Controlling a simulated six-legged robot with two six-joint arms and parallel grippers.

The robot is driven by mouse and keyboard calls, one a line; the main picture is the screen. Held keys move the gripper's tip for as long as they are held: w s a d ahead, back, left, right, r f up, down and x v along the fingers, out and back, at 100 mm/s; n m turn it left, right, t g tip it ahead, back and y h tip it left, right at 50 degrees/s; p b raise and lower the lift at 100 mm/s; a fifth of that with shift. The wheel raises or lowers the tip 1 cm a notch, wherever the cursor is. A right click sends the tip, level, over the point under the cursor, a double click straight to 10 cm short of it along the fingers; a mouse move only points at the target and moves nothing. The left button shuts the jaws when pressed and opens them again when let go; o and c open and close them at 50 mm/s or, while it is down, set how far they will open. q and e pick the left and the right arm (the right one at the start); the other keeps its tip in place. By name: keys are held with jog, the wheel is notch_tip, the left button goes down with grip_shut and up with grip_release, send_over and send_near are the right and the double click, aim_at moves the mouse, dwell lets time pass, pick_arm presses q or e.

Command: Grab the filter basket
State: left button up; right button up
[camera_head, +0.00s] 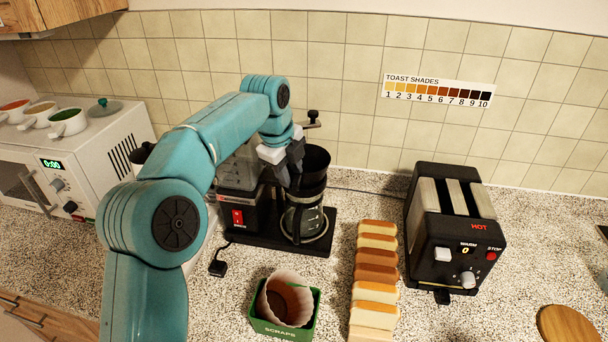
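The coffee maker (240,205) stands at the back middle of the counter, with a lit red switch and a black base. The black, round, open-topped filter basket (315,160) sits above the glass carafe (308,222). My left gripper (291,182) reaches down from above, with its dark fingers right at the left side of the basket. The fingers overlap the dark basket and machine, so I cannot tell whether they are closed on anything. My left arm hides part of the coffee maker. My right gripper is not in view.
A green scraps bin (268,328) holding a used paper filter (287,300) stands in front. A row of bread slices (376,265) and a black toaster (452,235) are to the right. A white microwave (75,165) with bowls on top is at left.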

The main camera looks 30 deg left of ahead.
pick_arm(q)
jog(key=shift+a+f, duration=0.1)
jog(key=shift+a, duration=0.1)
jog(key=shift+c, duration=1.2)
grip_shut()
jog(key=shift+d, duration=0.15)
